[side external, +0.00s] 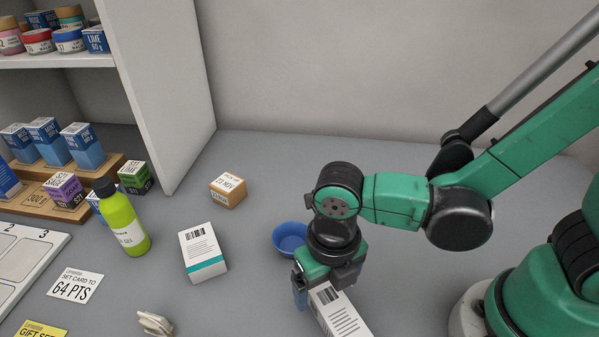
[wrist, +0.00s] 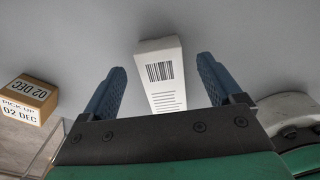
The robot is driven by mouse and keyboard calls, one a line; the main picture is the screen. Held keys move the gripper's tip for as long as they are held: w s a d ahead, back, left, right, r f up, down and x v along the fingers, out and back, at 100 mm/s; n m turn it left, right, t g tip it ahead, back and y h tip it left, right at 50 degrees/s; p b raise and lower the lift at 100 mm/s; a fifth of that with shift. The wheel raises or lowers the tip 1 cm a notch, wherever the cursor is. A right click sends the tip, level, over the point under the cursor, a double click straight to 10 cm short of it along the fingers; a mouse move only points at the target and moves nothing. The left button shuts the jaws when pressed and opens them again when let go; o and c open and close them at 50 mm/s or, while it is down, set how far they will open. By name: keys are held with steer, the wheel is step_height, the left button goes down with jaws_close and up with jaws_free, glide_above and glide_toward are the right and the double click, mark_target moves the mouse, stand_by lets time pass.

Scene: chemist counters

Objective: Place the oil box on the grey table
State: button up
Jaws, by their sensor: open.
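No box shows a readable "oil" label, so I cannot tell which one is the oil box. A white box with a barcode (side external: 340,314) lies on the grey table (side external: 250,275) under my gripper (side external: 324,285). In the wrist view the same white box (wrist: 163,72) shows between the two blue fingers of my gripper (wrist: 162,68). Another white box with a teal stripe and barcode (side external: 202,252) rests on the table to the left.
A blue bowl (side external: 289,238) sits just behind my gripper. A small cardboard box (side external: 228,190), a green bottle (side external: 123,218) and a white clip-like item (side external: 154,322) are to the left. A wooden stand (side external: 45,200) holds blue boxes. The wrist view shows a "02 DEC" box (wrist: 27,100).

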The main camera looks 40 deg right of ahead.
steer(key=shift+r, duration=1.5)
steer(key=shift+w+d+r+m, duration=0.1)
steer(key=shift+r+m, duration=0.1)
steer(key=shift+m, duration=0.1)
steer(key=w+d+r+m+t, duration=0.3)
steer(key=d+m, duration=0.4)
steer(key=m, duration=0.9)
steer(key=w+d+r+m+t, duration=0.3)
steer(key=d+m, duration=0.4)
steer(key=m, duration=0.9)
steer(key=shift+r+t, duration=0.4)
steer(key=shift+r, duration=0.1)
steer(key=shift+o, duration=0.5)
steer(key=shift+d+r+m, duration=0.15)
steer(key=shift+d+m, duration=0.1)
steer(key=shift+m, duration=0.45)
